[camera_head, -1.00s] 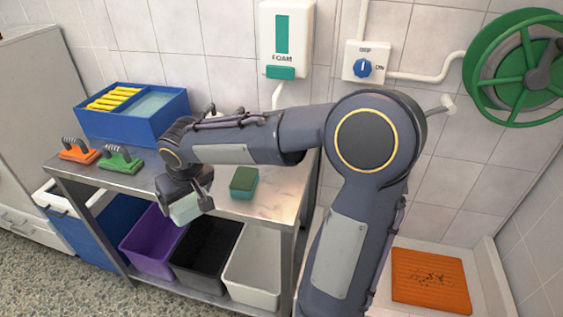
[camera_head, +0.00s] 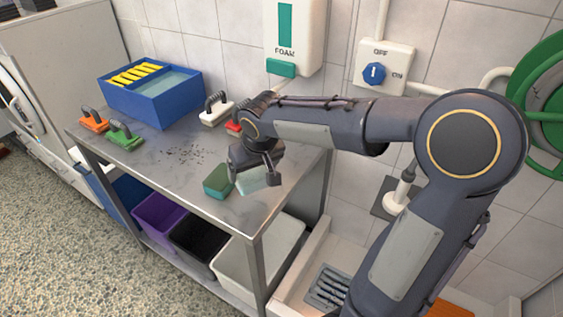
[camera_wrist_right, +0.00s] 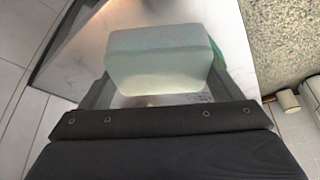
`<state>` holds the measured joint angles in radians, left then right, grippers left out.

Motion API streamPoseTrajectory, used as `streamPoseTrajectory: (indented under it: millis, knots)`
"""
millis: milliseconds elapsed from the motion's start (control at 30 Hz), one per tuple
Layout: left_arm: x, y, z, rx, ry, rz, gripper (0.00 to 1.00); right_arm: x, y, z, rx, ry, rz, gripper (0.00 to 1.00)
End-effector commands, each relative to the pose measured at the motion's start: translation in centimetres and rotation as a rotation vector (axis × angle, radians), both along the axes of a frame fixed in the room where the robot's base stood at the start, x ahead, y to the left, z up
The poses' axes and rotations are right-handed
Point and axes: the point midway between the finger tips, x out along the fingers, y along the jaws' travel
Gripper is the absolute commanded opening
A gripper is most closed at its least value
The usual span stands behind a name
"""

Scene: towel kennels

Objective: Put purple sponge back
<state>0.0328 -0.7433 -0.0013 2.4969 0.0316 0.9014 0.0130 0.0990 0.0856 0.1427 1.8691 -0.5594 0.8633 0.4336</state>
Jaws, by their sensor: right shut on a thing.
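My right gripper (camera_head: 258,176) is shut on a pale green, sponge-like block (camera_head: 254,182). It holds the block over the right end of the steel table, just right of a green sponge (camera_head: 217,181). In the right wrist view the block (camera_wrist_right: 160,60) sits between the fingers, over the tabletop. I cannot tell whether it touches the table. I see no clearly purple sponge; the only purple thing is a bin (camera_head: 157,221) under the table. My left gripper is out of view.
The steel table (camera_head: 150,165) carries a blue box (camera_head: 158,108) with yellow items, orange (camera_head: 92,123), green (camera_head: 124,138) and white (camera_head: 213,114) brushes, a partly hidden red one, and dark crumbs (camera_head: 186,153). Black (camera_head: 200,243) and white (camera_head: 262,255) bins stand below.

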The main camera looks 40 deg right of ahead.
Motion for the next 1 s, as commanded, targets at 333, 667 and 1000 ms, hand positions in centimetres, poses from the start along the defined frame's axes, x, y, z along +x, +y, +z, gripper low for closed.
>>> streamPoseTrajectory:
  millis: [333, 667, 1000]
  knots:
    - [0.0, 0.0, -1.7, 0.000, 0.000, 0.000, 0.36, 0.0, 0.1, -2.2, 0.001, 0.001, 0.001, 0.64]
    - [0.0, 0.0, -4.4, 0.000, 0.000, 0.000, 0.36, 0.0, 0.1, -5.9, 0.001, 0.001, 0.001, 0.64]
    - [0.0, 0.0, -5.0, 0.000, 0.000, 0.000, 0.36, 0.0, 0.1, -6.8, 0.001, 0.000, 0.001, 0.64]
